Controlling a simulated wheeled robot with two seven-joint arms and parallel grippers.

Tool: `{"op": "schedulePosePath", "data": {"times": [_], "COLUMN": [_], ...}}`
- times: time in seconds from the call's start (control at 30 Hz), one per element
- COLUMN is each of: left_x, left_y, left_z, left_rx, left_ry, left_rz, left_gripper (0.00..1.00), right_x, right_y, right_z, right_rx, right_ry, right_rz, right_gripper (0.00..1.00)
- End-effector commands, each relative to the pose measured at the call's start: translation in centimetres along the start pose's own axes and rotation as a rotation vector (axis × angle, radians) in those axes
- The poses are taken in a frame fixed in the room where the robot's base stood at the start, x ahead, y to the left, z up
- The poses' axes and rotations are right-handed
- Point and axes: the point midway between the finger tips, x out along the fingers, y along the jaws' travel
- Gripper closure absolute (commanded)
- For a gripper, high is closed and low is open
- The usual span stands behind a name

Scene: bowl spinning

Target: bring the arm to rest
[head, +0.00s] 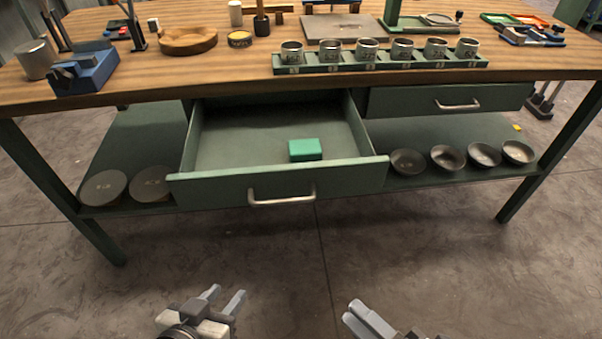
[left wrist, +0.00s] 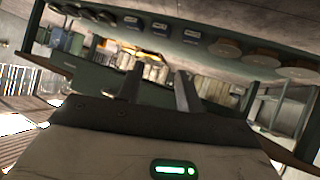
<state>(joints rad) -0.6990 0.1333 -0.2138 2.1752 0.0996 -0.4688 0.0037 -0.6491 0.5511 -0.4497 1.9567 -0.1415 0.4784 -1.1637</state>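My left gripper (head: 224,295) is low in the head view, over the floor in front of the workbench. Its two fingers stand apart with nothing between them. The left wrist view also shows this gripper (left wrist: 158,85) with its fingers apart and empty. My right gripper (head: 360,315) is at the bottom, right of centre, also over the floor. Its fingers lie side by side against each other, with nothing seen in them. Both grippers are apart from the bench and from the open drawer (head: 240,185). A green box (head: 305,150) lies inside that drawer.
The wooden workbench (head: 235,70) carries a rack (head: 380,65) of several metal cups, a wooden bowl (head: 187,40) and a blue tool (head: 85,72). The lower shelf holds round discs (head: 103,188) and several small bowls (head: 484,154). The floor (head: 420,250) before the bench is clear.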

Motion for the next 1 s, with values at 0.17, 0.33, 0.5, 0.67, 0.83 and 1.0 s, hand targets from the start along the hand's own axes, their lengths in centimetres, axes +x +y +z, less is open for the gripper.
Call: {"op": "schedulePosePath", "data": {"times": [0.17, 0.33, 0.5, 0.67, 0.83, 1.0], "left_x": [0.1, -0.1, -0.3, -0.4, -0.4, -0.4], "left_y": [-0.1, -0.1, -0.2, -0.3, -0.3, -0.3], "left_z": [-1.3, -1.3, -1.2, -0.7, -0.6, -0.6], "left_rx": [0.010, 0.014, 0.020, 0.028, 0.031, 0.031], "left_ry": [0.022, 0.013, 0.000, -0.016, -0.018, -0.018], "left_rz": [-0.003, -0.007, -0.011, -0.015, -0.015, -0.015], "left_gripper": [0.64, 0.64, 0.64, 0.64, 0.64, 0.64], "right_x": [1.4, 2.0, 1.5, 0.7, 0.4, 0.4], "right_y": [0.1, -0.3, -1.1, -1.9, -2.3, -2.3], "right_z": [2.3, 4.9, 6.9, 7.4, 7.4, 7.4], "right_rx": [0.293, 0.684, 1.200, 1.509, 1.584, 1.580], "right_ry": [-0.163, -0.372, -0.638, -0.801, -0.840, -0.838], "right_rz": [-0.055, -0.085, -0.061, -0.022, -0.012, -0.013], "right_gripper": [0.67, 0.67, 0.67, 0.67, 0.67, 0.67]}}
